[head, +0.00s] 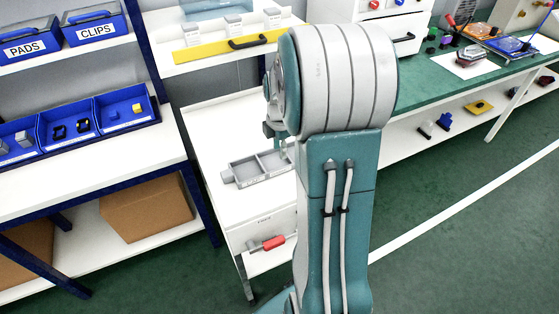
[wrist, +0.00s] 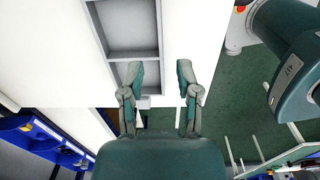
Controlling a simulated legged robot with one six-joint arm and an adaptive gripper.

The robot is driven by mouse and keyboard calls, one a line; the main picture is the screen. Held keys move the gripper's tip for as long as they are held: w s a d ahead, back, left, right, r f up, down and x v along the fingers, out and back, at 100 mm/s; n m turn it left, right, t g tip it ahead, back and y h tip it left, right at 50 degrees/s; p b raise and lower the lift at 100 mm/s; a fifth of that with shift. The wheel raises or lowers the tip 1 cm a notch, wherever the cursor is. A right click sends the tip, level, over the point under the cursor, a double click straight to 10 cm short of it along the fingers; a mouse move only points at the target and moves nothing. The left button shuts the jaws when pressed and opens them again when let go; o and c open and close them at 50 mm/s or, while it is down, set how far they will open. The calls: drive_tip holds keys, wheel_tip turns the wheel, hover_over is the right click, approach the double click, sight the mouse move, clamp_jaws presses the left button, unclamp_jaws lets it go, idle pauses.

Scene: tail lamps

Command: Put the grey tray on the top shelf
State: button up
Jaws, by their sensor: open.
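The grey tray (head: 246,171) has shallow compartments and lies on a white surface left of my arm in the head view. Its right end is hidden behind my arm. In the wrist view the tray (wrist: 130,24) fills the upper middle. I cannot tell the height gap. A white upper shelf (head: 168,58) with a yellow front bar stands above and behind the tray.
A black handle (head: 250,42) sits on the yellow bar, with small clear-fronted items behind it. Blue bins (head: 84,124) stand on a bench at left. A green worktop (head: 440,75) with parts is at right. The floor there is open.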

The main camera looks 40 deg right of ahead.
drive_tip(key=s+a+r+m+t, duration=0.1)
drive_tip(key=s+a+r+m, duration=0.15)
drive_tip(key=a+r, duration=0.35)
drive_tip(key=s+a+r+m+t, duration=0.1)
drive_tip(key=s+a+r+m, duration=0.1)
drive_tip(key=a+r+m, duration=0.35)
drive_tip(key=s+a+r+m+t, duration=0.3)
drive_tip(key=s+a+m, duration=0.4)
drive_tip(key=s+a, duration=0.3)
drive_tip(key=shift+s+a+r, duration=0.25)
drive_tip(key=shift+s+a, duration=0.1)
drive_tip(key=shift+a, duration=0.2)
